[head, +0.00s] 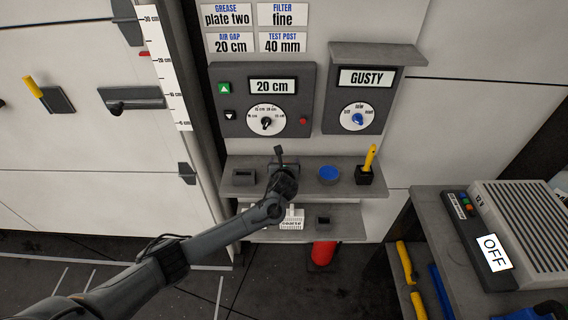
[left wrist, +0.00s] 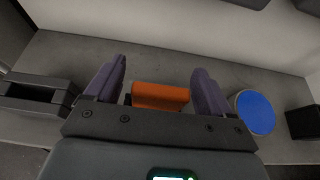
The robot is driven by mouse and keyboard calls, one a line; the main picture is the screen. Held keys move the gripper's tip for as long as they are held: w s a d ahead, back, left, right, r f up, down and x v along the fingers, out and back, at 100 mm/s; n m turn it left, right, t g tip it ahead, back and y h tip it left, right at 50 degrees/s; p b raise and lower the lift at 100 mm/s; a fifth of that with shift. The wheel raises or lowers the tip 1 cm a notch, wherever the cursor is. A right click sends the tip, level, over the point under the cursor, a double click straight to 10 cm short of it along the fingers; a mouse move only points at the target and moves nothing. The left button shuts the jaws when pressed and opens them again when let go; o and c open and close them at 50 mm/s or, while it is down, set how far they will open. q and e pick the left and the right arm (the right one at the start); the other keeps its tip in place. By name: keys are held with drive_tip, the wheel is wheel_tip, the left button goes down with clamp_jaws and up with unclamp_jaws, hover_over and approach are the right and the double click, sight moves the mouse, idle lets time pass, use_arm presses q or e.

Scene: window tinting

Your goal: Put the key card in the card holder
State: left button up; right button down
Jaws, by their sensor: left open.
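My left gripper (head: 283,166) is over the upper shelf, and it also shows in the left wrist view (left wrist: 160,70) with its two purple fingers apart. An orange object (left wrist: 160,96) lies between and below the fingers, with clear gaps on both sides. Its lower part is hidden by the gripper body, and I cannot tell whether it is the key card. A dark slotted block (head: 243,177), possibly the card holder, sits left of the gripper on the upper shelf; it is also at the left of the wrist view (left wrist: 38,97).
On the upper shelf (head: 310,183), a blue round tin (head: 328,174) and a dark cup (head: 366,175) with a yellow-handled tool stand right of the gripper. Another dark slotted block (head: 322,221) is on the lower shelf. Control panels (head: 240,95) hang above.

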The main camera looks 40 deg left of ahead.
use_arm(q)
drive_tip(key=shift+r, duration=0.1)
drive_tip(key=shift+s+d+r, duration=0.1)
drive_tip(key=shift+s+r, duration=0.05)
drive_tip(key=shift+r, duration=0.1)
drive_tip(key=p+v, duration=0.4)
drive_tip(key=v, duration=0.7)
drive_tip(key=s+d+f+n+g+h, duration=0.25)
drive_tip(key=s+d+f+n, duration=0.2)
drive_tip(key=s+d, duration=0.3)
drive_tip(key=s+d+f+n+g+h, duration=0.1)
drive_tip(key=s+d+f+n+h, duration=0.4)
drive_tip(key=d, duration=0.3)
drive_tip(key=s+r+n+g, duration=0.3)
drive_tip(key=s+n, duration=1.4)
drive_tip(key=s, duration=0.3)
drive_tip(key=shift+s+a+r, duration=0.2)
drive_tip(key=shift+s+a, duration=0.15)
drive_tip(key=shift+s, duration=0.05)
